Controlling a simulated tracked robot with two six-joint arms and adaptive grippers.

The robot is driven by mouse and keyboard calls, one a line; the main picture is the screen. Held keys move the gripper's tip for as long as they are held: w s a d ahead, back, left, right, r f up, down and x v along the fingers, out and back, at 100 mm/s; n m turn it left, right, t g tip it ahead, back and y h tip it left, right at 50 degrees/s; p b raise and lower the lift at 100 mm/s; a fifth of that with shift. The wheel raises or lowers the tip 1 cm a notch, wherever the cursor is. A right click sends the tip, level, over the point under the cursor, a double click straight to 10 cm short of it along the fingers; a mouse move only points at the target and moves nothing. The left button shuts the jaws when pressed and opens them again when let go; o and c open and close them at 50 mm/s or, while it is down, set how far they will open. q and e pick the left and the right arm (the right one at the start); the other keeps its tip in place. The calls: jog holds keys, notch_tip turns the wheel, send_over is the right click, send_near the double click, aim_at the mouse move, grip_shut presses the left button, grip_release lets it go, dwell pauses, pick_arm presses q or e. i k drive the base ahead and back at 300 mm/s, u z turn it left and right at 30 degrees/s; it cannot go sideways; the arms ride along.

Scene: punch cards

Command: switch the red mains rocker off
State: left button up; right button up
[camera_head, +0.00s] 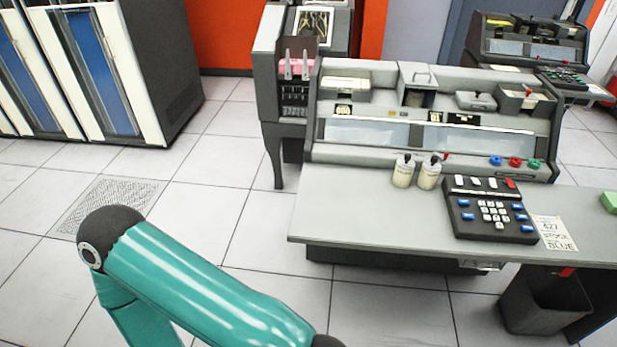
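A small red piece (510,183) sits at the right end of a row of white switches on the dark keypad unit (466,222) on the desk. It may be the red mains rocker, but its on or off position is too small to tell. Another small red part (445,156) shows low on the machine's front, behind the right bottle; I cannot tell what it is. A teal arm link of mine reaches across the lower left. Neither of my grippers is in view.
The grey desk (350,215) holds two cream bottles (403,172) left of the keypad and a card (555,233) marked BLUE right of it. The card machine (420,130) stands behind. A dark bin (540,305) is under the desk. The desk's left part is clear.

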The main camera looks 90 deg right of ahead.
aim_at(566, 271)
jog(key=u, duration=0.25)
jog(key=i, duration=0.2)
jog(key=z, duration=2.65)
jog(key=i, duration=0.2)
jog(key=z, duration=2.25)
jog(key=i, duration=0.65)
jog(key=u, duration=0.2)
jog(key=k, duration=0.5)
jog(key=z, duration=0.3)
jog(key=i, duration=0.45)
jog(key=u, duration=0.2)
